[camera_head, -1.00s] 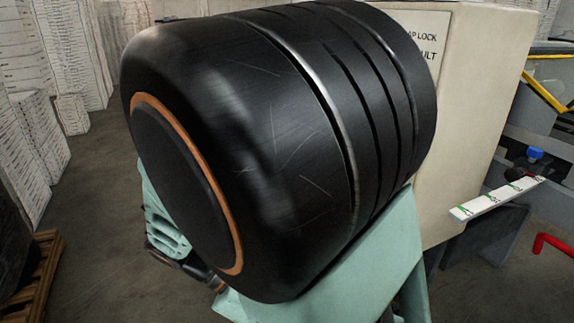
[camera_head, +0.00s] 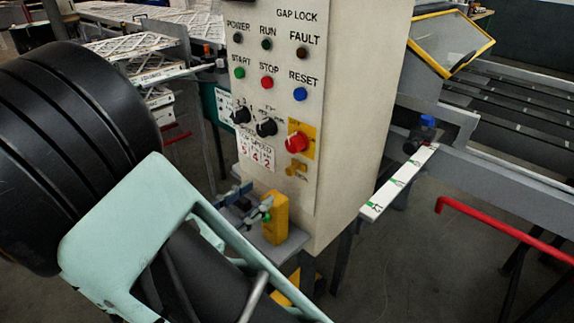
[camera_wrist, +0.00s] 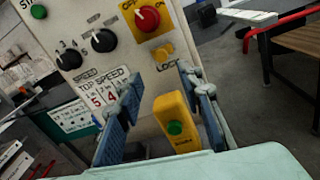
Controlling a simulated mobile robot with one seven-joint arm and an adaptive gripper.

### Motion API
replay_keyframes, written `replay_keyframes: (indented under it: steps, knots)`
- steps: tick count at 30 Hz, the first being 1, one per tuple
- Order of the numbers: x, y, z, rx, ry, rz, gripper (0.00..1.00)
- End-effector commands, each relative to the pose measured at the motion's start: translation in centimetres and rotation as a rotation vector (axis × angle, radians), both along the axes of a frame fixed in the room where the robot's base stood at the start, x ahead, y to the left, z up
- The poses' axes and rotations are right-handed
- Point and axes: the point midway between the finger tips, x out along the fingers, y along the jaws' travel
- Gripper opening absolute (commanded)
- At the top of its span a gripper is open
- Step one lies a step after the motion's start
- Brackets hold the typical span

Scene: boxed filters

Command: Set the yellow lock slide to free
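The yellow lock slide (camera_head: 297,170) is a small piece on the front of the cream control box, below a red knob (camera_head: 297,142) on a yellow plate. In the wrist view the slide (camera_wrist: 163,53) shows above the lettering "LOCK". Its exact setting is too small to read. My gripper (camera_head: 247,203) is low in front of the box, below and left of the slide. In the wrist view my gripper (camera_wrist: 162,82) has its two blue fingers apart, with nothing held between them. The slide appears beyond the fingertips.
Black dials (camera_head: 254,122) are left of the slide. A white strip (camera_head: 398,183) and red bar (camera_head: 500,222) lie right.

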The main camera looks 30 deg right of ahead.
Motion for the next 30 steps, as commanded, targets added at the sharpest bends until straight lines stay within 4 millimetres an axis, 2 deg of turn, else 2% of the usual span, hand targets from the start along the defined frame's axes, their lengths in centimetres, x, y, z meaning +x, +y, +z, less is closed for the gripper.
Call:
replay_keyframes:
  steps: [15,21,30]
  knots:
    - [3.4,-8.0,-0.2,0.003,-0.001,-0.007,0.34]
    - [4.1,-9.4,-0.1,0.002,0.000,-0.004,0.34]
    - [4.1,-9.5,0.0,0.003,0.000,-0.004,0.33]
